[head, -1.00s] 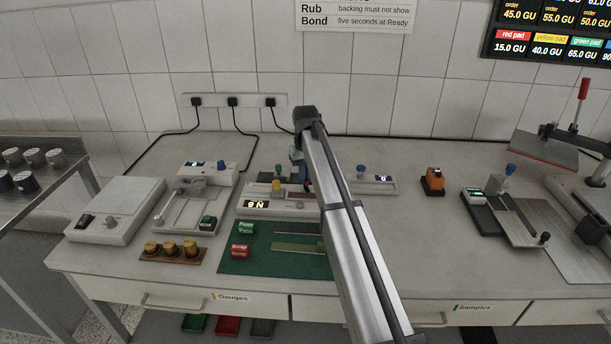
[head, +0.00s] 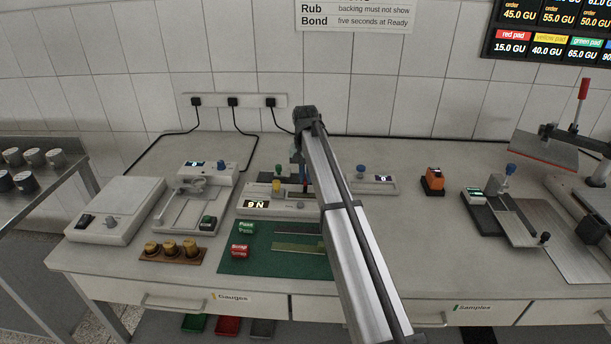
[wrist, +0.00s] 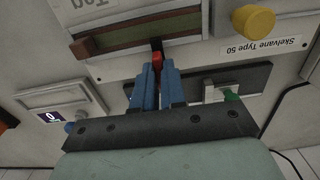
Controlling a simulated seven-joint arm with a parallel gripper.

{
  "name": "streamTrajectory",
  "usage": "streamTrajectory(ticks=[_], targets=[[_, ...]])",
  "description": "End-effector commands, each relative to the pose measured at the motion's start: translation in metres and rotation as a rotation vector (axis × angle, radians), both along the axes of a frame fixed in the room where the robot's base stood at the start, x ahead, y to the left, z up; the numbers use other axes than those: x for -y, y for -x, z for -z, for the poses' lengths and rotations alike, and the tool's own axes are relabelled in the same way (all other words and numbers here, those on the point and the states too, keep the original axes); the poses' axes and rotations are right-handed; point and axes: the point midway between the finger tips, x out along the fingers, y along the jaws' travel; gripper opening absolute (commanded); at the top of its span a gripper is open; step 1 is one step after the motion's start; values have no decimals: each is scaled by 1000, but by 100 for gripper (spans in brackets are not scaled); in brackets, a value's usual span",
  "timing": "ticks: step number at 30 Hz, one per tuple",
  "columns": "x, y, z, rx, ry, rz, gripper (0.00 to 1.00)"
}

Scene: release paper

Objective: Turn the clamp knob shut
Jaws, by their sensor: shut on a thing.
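My gripper (wrist: 157,68) has two blue fingers, closed around a narrow red part (wrist: 157,60) in the wrist view. This red part appears to be the clamp knob, at the edge of the device labelled Skelvane Type 50 (wrist: 224,55). Most of the red part is hidden between the fingers. In the head view my gripper (head: 303,178) is low behind the same device (head: 287,204), partly hidden by my arm. The device has a yellow knob (head: 276,186), which also shows in the wrist view (wrist: 254,21).
A green knob (wrist: 232,95) stands close to the fingers on a dark plate. A small unit with a blue knob (head: 361,170) is to the right. A green mat (head: 240,264) lies in front.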

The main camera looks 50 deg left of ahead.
Motion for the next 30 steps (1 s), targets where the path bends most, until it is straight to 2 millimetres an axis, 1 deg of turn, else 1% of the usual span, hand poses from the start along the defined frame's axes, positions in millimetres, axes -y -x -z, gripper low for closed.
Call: streamTrajectory(ticks=[5,6,14,23,26,30], targets=[[0,0,-1,1,-1,3,0],[0,0,-1,1,-1,3,12],[0,0,0,1,-1,1,36],[0,0,-3,1,-1,0,36],[-1,0,-11,1,-1,0,36],[-1,-1,-31,1,-2,0,36]])
